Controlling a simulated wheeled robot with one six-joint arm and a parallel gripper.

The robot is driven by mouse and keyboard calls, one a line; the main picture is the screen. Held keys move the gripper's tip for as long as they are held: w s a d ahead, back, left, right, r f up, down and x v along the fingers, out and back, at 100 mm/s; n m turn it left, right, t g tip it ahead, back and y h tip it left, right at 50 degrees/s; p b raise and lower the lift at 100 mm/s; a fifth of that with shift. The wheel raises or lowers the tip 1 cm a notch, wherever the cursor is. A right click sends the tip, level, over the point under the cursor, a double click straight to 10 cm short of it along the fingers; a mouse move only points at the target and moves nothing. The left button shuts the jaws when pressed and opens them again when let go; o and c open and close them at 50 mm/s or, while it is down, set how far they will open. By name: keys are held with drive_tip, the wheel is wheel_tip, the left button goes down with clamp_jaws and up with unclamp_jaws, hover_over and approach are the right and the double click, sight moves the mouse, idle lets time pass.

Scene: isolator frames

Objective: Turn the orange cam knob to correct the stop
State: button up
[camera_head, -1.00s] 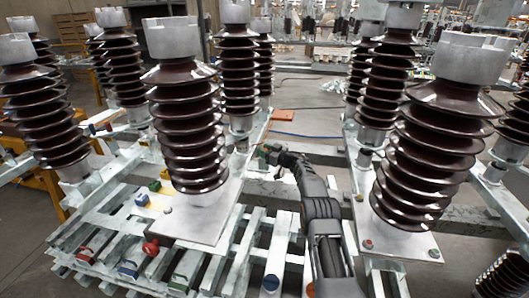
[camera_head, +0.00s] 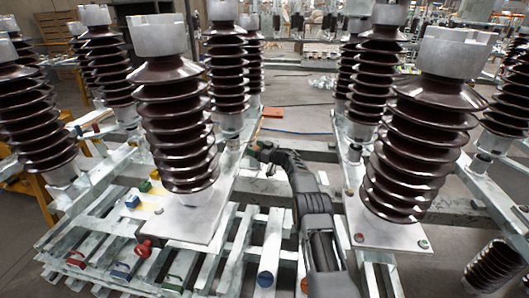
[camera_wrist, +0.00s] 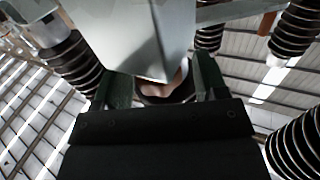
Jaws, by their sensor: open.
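My gripper (camera_head: 257,147) reaches out to the pale steel rail beside the middle insulator's foot. Its dark green fingers stand apart in the wrist view (camera_wrist: 164,80), so it is open. A copper-orange rounded part (camera_wrist: 179,78), perhaps the cam knob, shows between the fingers, close to the palm. A grey metal plate (camera_wrist: 150,35) covers its upper side. I cannot tell whether the fingers touch it. In the head view my gripper and the rail hide this spot, and I cannot make out the knob or the stop.
Tall brown ribbed insulators (camera_head: 176,120) stand left and right (camera_head: 425,135) of my arm. An orange slab (camera_head: 272,112) lies behind my gripper. A slatted steel frame (camera_head: 205,255) with red, blue and green fittings lies at lower left. A narrow gap runs between the frames.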

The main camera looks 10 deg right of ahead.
drive_tip(key=v, duration=1.3)
drive_tip(key=shift+s+d, duration=0.25)
